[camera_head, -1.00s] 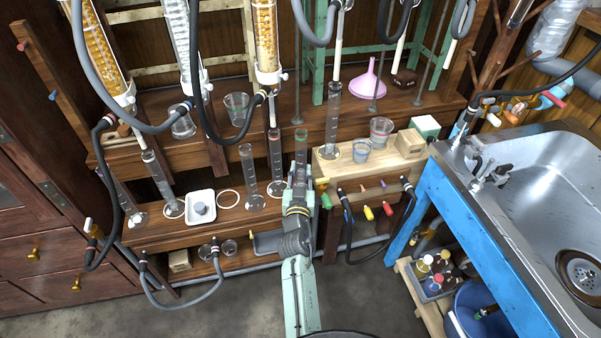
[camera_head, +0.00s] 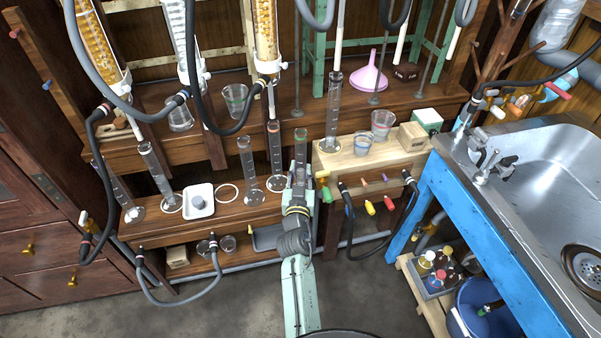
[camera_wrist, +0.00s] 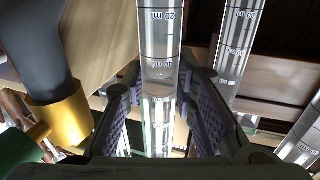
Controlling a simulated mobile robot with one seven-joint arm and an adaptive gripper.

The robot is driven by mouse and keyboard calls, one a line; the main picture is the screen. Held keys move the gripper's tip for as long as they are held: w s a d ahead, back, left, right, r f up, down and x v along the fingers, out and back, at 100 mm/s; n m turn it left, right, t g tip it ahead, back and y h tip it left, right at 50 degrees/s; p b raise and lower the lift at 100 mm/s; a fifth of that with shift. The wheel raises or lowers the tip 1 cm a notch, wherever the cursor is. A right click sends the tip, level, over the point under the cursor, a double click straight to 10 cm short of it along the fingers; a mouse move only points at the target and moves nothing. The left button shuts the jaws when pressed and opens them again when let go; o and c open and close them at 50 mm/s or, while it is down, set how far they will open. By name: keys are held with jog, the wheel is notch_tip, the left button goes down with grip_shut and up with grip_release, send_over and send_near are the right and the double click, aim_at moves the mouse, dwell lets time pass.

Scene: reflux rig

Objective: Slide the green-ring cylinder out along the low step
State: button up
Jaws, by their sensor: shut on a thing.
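The green-ring cylinder (camera_head: 300,149) is a clear, upright graduated tube with a green band near its top. My gripper (camera_head: 299,192) is shut around its lower part at the right end of the low step (camera_head: 232,211). The gripper hides the cylinder's base in the head view, so I cannot tell whether it touches the step. In the wrist view, the clear tube (camera_wrist: 160,45) stands between the two purple-padded fingers of my gripper (camera_wrist: 160,108). A red-ring cylinder (camera_head: 275,155) stands close to the left on the step.
Another cylinder (camera_head: 247,165) and a white tray (camera_head: 198,202) are further left. A pale wooden block (camera_head: 345,165) with beakers stands close on the right, with coloured taps and a black hose (camera_head: 368,258) below. Open floor (camera_head: 240,300) lies in front.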

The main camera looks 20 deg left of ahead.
jog(key=o, duration=1.2)
jog(key=shift+c, duration=0.2)
jog(key=shift+s, duration=0.1)
jog(key=v, duration=0.8)
jog(key=shift+o, duration=0.2)
jog(key=o, duration=0.3)
jog(key=shift+o, duration=0.2)
